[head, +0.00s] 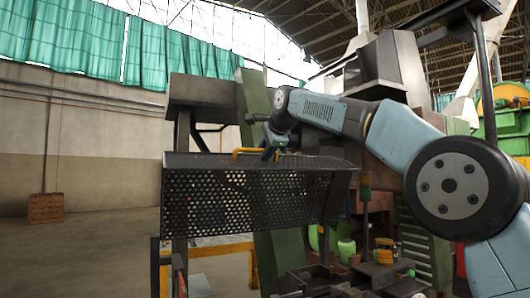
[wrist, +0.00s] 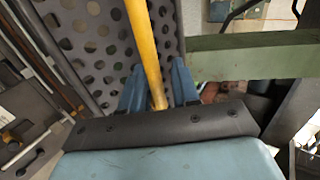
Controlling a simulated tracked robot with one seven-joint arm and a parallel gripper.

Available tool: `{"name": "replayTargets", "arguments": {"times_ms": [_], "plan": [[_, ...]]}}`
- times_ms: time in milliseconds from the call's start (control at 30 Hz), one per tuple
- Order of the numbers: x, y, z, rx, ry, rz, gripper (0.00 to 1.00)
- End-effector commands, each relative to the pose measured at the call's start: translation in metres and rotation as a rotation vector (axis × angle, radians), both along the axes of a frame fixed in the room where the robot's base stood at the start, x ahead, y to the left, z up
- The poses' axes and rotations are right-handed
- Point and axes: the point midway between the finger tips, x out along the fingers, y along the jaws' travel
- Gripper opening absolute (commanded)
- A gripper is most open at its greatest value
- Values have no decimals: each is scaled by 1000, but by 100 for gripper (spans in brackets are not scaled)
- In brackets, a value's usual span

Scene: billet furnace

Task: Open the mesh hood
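The mesh hood (head: 250,195) is a dark perforated metal panel that hangs across the middle of the head view. A yellow handle (head: 246,151) runs along its top edge. My gripper (head: 272,152) is at the right part of this handle, reaching in from the right. In the wrist view the yellow handle (wrist: 146,45) runs down between the two blue fingers of my gripper (wrist: 158,82). One finger is on each side of it, and I cannot tell whether both touch it. The perforated hood (wrist: 90,45) shows to the left.
A green post (head: 255,110) rises behind the hood, and a green beam (wrist: 250,55) crosses the right of the wrist view. A yellow frame (head: 215,250) and several containers stand below the hood. Open floor lies to the left, with a brown box (head: 45,208) by the wall.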

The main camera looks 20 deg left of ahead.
Motion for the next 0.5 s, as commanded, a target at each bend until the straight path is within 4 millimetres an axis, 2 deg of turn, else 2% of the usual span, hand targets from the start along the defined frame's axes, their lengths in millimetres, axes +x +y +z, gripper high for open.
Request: {"name": "replayTargets", "arguments": {"times_ms": [167,500], "plan": [[-10,-11,10,0,0,0,34],[-46,-54,49,2,-2,-1,34]]}}
